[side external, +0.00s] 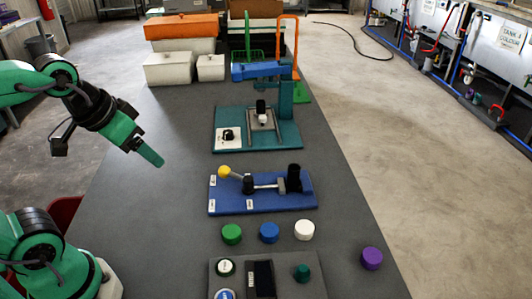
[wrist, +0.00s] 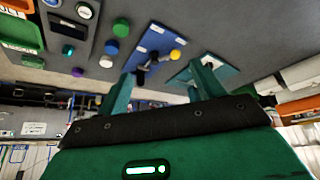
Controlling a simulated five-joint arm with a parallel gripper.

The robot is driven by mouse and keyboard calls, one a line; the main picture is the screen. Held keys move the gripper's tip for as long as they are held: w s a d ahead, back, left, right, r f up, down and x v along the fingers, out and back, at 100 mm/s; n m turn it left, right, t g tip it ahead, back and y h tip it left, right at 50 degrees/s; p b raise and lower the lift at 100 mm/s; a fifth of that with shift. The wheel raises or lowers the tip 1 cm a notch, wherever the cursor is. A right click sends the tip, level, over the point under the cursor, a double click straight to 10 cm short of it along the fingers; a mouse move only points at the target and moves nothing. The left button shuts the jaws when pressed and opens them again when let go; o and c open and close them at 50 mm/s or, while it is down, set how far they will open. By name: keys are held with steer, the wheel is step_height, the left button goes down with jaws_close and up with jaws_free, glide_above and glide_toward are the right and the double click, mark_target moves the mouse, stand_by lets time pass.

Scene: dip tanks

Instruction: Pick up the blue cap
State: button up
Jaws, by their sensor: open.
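The blue cap (side external: 269,232) stands on the grey table, between a green cap (side external: 232,234) on its left and a white cap (side external: 304,230) on its right. In the wrist view the blue cap (wrist: 111,47) shows at the upper left, partly overlapped by nothing. My gripper (side external: 156,158) is in the air over the left part of the table, well to the left of the blue cap and farther from the camera. In the wrist view my gripper (wrist: 166,72) has its two green fingers spread apart, with nothing held between them.
A purple cap (side external: 372,258) stands near the right table edge. A blue plate with a yellow-knobbed lever (side external: 262,205) lies behind the caps, and a teal press (side external: 257,128) behind it. A grey control panel (side external: 235,278) is in front. Bare table lies left of the caps.

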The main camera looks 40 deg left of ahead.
steer(key=w+d+f+g, duration=0.1)
steer(key=w+d, duration=0.2)
steer(key=w, duration=0.2)
steer(key=n+g, duration=0.3)
steer(key=g, duration=0.1)
glide_toward(269, 230)
steer(key=shift+s+a+f, duration=0.1)
steer(key=shift+a+f, duration=0.15)
steer(key=shift+a, duration=0.15)
steer(key=shift+d+f, duration=0.4)
steer(key=shift+f, duration=0.15)
steer(key=shift+w+f, duration=0.15)
steer(key=shift+f, duration=1.8)
steer(key=shift+w+f, duration=0.1)
steer(key=shift+f, duration=1.85)
steer(key=c, duration=1)
